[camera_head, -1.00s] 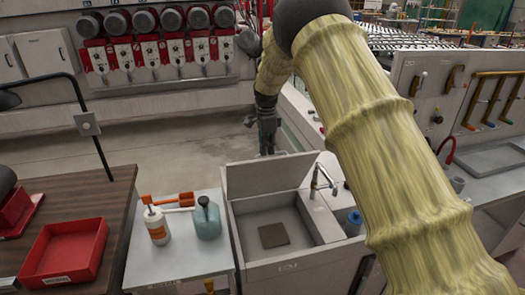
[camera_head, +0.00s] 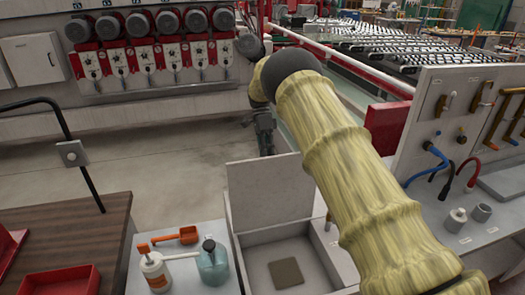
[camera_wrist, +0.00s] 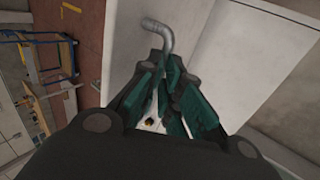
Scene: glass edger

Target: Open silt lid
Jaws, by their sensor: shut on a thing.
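The silt lid (camera_head: 268,190) is a flat grey panel standing roughly upright at the back of the open grey basin (camera_head: 243,262) in the head view. My gripper (camera_head: 266,150) points down at the lid's top back edge. In the wrist view my gripper (camera_wrist: 165,100) has its dark green fingers closed around a grey, bent metal bar (camera_wrist: 157,32), which looks like the lid's handle. A pale flat surface beside it looks like the lid (camera_wrist: 245,55). The exact contact is partly hidden by the fingers.
A brown square (camera_head: 286,272) lies in the basin. Left of it, a small table holds a white bottle (camera_head: 155,272), a teal jug (camera_head: 212,265) and an orange scoop (camera_head: 188,236). A panelled counter (camera_head: 460,95) stands right. Floor behind the lid is clear.

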